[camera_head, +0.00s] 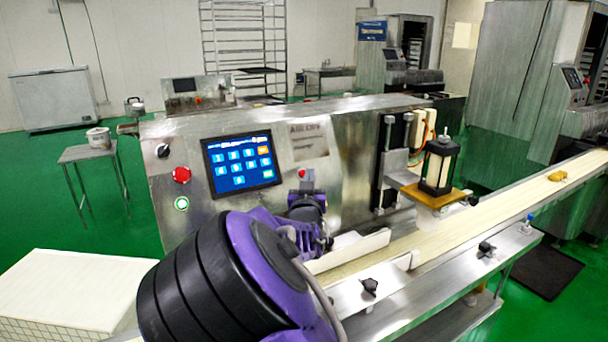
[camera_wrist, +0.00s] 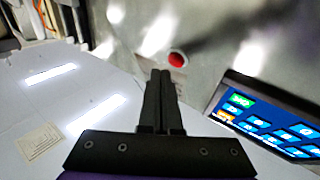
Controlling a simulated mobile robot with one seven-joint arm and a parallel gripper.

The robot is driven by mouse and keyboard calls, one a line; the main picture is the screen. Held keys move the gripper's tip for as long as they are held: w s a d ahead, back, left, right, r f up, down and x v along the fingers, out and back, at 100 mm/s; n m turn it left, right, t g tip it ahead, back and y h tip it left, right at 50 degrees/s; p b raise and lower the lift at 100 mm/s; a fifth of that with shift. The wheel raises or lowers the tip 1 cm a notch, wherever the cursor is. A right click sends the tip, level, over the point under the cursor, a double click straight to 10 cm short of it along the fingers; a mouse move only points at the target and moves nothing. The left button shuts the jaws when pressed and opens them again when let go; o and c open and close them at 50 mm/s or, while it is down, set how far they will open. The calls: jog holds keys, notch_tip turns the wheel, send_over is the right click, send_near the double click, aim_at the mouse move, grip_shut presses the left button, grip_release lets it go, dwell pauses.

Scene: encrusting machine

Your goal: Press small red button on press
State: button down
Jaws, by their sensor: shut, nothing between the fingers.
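The press is a grey metal machine (camera_head: 345,120) with a blue touchscreen (camera_head: 240,163), which also shows in the wrist view (camera_wrist: 270,125). A small red button (camera_head: 302,173) sits on its front panel to the right of the screen. It also shows in the wrist view (camera_wrist: 177,60), just beyond and slightly right of the fingertips. My gripper (camera_wrist: 160,75) is shut and empty, its two black fingers side by side, pointing toward the panel close to the button. I cannot tell exactly how wide the gap is. In the head view my arm partly hides the panel below the button.
A larger red button (camera_head: 181,174) and a green-lit button (camera_head: 181,203) are left of the screen. A conveyor belt (camera_head: 455,220) runs along the front right, under a tool head with a yellow plate (camera_head: 436,193). A white crate (camera_head: 70,290) stands at lower left.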

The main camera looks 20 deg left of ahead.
dwell(0.3)
jog(key=shift+w+a+f+b, duration=0.2)
jog(key=shift+w+a+b, duration=0.1)
jog(key=shift+b, duration=0.1)
jog(key=shift+w+a+f+b, duration=0.15)
jog(key=shift+a+f+b, duration=0.05)
jog(key=shift+a+b, duration=0.1)
dwell(0.7)
jog(key=shift+d, duration=0.1)
jog(key=shift+s+d+r, duration=0.35)
jog(key=shift+s+d, duration=0.05)
jog(key=shift+d, duration=0.1)
jog(key=shift+s, duration=0.1)
jog(key=shift+s+d+r, duration=0.55)
jog(key=shift+s+d, duration=0.15)
jog(key=shift+d, duration=0.15)
jog(key=shift+s+d+r, duration=0.55)
jog(key=shift+s+d, duration=0.15)
jog(key=shift+d, duration=0.15)
